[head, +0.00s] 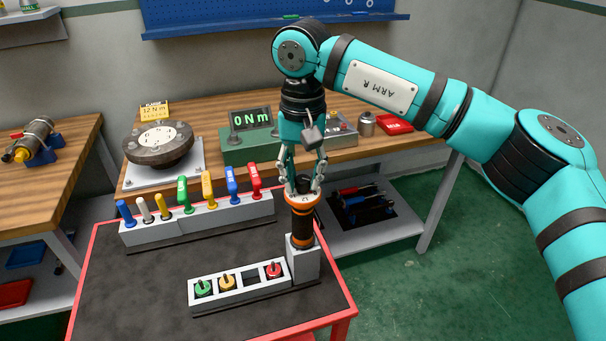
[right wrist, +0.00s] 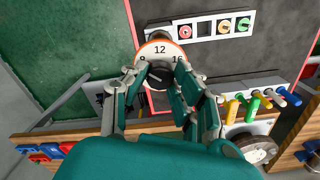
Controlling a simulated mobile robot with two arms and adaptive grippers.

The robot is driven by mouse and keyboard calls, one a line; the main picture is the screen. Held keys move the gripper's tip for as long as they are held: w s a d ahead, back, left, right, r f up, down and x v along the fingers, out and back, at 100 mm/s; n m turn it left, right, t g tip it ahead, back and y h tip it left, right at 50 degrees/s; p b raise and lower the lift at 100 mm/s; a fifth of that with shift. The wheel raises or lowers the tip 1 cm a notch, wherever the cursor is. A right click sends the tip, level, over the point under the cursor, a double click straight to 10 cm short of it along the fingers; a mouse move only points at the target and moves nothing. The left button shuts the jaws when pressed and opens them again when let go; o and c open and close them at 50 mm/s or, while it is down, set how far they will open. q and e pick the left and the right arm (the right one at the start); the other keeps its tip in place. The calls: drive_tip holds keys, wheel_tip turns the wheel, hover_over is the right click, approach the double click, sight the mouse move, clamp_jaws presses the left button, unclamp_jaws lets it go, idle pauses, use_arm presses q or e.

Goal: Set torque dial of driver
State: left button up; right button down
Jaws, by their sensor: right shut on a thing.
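The driver (head: 301,226), orange and black, stands upright in a grey holder (head: 304,262) at the right end of the cart. My right gripper (head: 303,190) points down onto the driver's top. In the right wrist view its fingers (right wrist: 159,78) are shut on the black knob of the dial (right wrist: 160,50). The white dial face has an orange rim and shows 12 at the top middle, with 8 and 16 partly covered by the fingers. A yellow card (head: 155,110) on the bench reads 12 Nm. My left gripper is not in view.
A tester (head: 250,119) on the bench reads 0 Nm. A round flange (head: 158,144) sits left of it. The cart (head: 130,290) carries a rack of coloured tools (head: 196,228) and a tray (head: 238,285) with round coloured pieces close to the driver. The cart's front left is clear.

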sight(303, 178)
drive_tip(key=shift+m, duration=0.5)
idle(0.9)
drive_tip(key=c, duration=1)
unclamp_jaws()
wheel_tip(303, 178, up, 12)
drive_tip(key=shift+r, duration=0.1)
